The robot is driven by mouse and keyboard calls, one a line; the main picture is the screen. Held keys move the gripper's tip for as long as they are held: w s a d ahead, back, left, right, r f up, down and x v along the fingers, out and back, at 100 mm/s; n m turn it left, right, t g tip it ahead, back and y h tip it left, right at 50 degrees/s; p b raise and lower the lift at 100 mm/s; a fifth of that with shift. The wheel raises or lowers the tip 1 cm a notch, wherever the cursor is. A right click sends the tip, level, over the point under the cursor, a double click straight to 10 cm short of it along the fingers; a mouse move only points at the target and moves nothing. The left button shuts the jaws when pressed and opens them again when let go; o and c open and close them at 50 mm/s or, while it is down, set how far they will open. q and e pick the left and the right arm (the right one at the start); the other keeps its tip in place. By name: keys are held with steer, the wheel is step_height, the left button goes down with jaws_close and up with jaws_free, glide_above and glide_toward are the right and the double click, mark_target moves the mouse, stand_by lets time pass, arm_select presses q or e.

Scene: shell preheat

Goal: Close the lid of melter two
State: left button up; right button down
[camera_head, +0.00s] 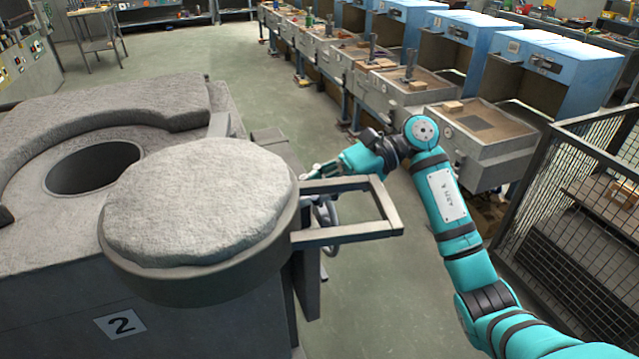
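Melter two (60,255) stands at the left, a large grey stone-like block with a round dark opening (95,167) in its top. A label with "2" (121,321) is on its front. Its round lid (200,205), with a rough pale top and grey rim, is swung aside to the right and front of the opening, leaving the opening uncovered. A rectangular metal handle frame (385,205) sticks out right from the lid. My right gripper (318,180) is just behind the handle, near its lid end; its fingers are partly hidden, so contact is unclear. My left gripper is out of view.
A row of blue cabinets with grey work trays (478,135) runs along the right and back. A black mesh fence (570,190) stands at the right. Green floor (230,60) is clear behind the melter. A small table (95,30) stands at the back left.

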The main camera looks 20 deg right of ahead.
steer(key=shift+a+f, duration=0.1)
steer(key=a+b, duration=0.1)
steer(key=s+a+b, duration=0.1)
steer(key=a, duration=0.1)
steer(key=shift+s+a, duration=0.15)
steer(key=shift+s, duration=0.05)
stand_by(0.3)
